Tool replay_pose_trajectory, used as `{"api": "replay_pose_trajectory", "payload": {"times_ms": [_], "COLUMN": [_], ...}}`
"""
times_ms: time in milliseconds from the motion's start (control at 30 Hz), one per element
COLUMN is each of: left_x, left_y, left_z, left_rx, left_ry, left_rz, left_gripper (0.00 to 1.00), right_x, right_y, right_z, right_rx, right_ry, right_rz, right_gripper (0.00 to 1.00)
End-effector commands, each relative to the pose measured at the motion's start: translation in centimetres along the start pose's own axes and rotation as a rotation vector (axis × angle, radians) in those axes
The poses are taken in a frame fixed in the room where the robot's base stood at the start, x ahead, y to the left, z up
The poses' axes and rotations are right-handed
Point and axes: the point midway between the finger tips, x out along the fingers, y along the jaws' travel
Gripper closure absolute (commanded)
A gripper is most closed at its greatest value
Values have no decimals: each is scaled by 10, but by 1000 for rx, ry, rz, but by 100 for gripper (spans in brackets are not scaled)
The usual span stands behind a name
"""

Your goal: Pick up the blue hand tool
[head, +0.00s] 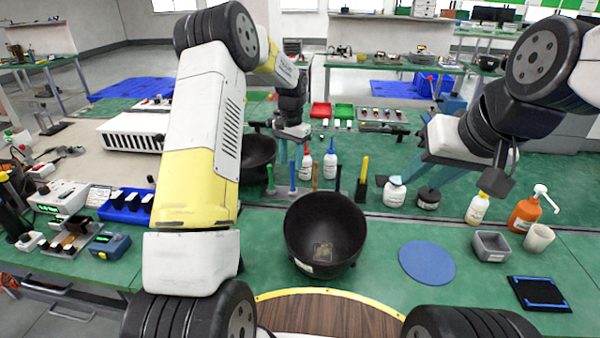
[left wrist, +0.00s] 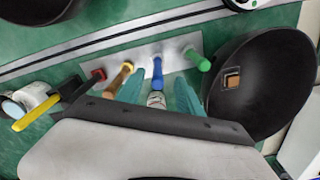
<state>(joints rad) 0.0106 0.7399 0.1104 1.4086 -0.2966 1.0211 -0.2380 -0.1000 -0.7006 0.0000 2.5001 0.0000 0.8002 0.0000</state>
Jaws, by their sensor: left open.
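The blue hand tool (head: 292,176) stands upright with its blue handle up, behind the black bowl in the head view. In the left wrist view its blue handle (left wrist: 157,70) shows between the two teal fingers of my left gripper (left wrist: 160,92). That gripper (head: 292,150) is open and holds nothing; I cannot tell whether a finger touches the handle. The tool's lower part is hard to make out. My right gripper (head: 408,172) is at the right, with its teal fingers spread and nothing seen between them.
A green-handled tool (head: 270,179) stands close left of the blue one, and a yellow-handled tool (head: 363,172) further right. Bottles (head: 330,161) stand close by. A black bowl (head: 325,225) is in front, another (head: 257,155) behind left. A blue disc (head: 427,262) lies at the right.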

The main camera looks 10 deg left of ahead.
Motion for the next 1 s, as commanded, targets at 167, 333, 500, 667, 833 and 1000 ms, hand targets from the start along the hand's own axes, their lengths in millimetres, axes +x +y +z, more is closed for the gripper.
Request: {"api": "replay_pose_trajectory", "payload": {"times_ms": [167,333,500,667,833,1000], "left_x": [16,42,57,57,57,57], "left_y": [1,4,4,3,3,3], "left_z": [0,0,-1,-1,-1,-1], "left_rx": [1,0,0,0,0,0], "left_ry": [-2,-3,1,2,1,1], "left_rz": [0,1,0,0,0,0], "left_gripper": [57,57,57,57,88,100], "right_x": [0,0,0,0,0,0], "right_y": [0,0,0,0,0,0], "right_z": [0,0,0,0,0,0], "right_rx": [0,0,0,0,0,0], "right_ry": [0,0,-1,0,0,0], "right_rz": [0,0,0,0,0,0], "right_gripper": [64,64,64,64,64,64]}}
